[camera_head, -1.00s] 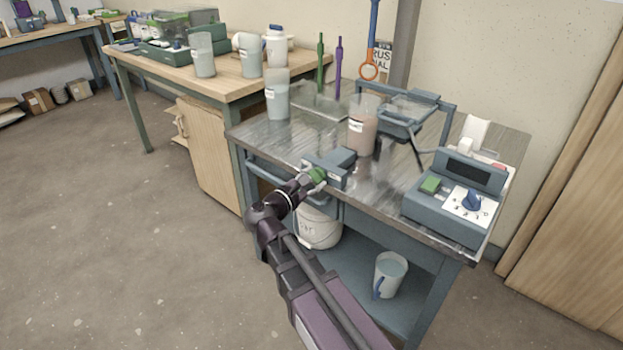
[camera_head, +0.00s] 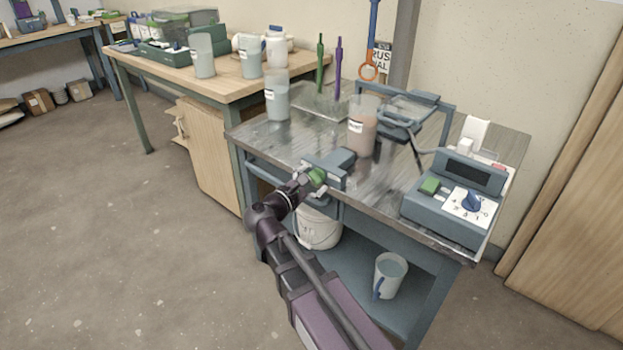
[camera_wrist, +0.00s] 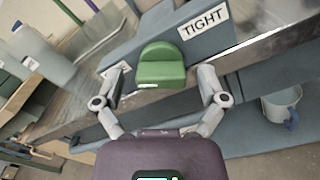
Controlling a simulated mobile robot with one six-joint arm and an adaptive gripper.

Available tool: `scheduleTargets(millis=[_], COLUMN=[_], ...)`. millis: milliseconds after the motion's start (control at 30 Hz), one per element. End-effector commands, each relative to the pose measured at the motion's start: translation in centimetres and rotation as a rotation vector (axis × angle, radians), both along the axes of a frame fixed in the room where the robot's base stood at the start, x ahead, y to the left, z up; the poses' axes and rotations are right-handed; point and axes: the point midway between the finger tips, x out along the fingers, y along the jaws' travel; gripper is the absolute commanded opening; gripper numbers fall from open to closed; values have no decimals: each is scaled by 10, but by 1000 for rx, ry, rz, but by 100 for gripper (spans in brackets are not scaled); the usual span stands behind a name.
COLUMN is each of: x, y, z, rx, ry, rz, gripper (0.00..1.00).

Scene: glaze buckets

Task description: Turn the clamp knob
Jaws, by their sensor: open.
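The green clamp knob (camera_head: 317,176) is on the front of a grey-blue clamp block (camera_head: 337,169) at the near edge of the metal-topped bench. In the wrist view the knob (camera_wrist: 162,66) sits between my spread fingers, with a "TIGHT" label (camera_wrist: 203,25) on the block to its upper right. My gripper (camera_wrist: 162,88) is open, one finger on each side of the knob. A gap shows between the knob and each finger in that view. In the head view my gripper (camera_head: 306,180) is at the knob and partly hides it.
A control box (camera_head: 455,198) with a blue dial stands at the bench's right end. Beakers (camera_head: 277,98) and a pinkish beaker (camera_head: 362,130) stand behind the clamp. A white bucket (camera_head: 319,230) and a pitcher (camera_head: 390,275) are below the top.

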Motion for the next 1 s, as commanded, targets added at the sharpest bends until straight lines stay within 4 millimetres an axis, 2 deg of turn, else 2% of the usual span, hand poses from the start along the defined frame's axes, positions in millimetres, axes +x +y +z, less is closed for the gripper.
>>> scheduleTargets(millis=[367, 1000], x=[-11, -70], y=[8, 54], z=[0, 0], rx=[1, 0], ry=[0, 0], rz=[0, 1], gripper=[91, 91])
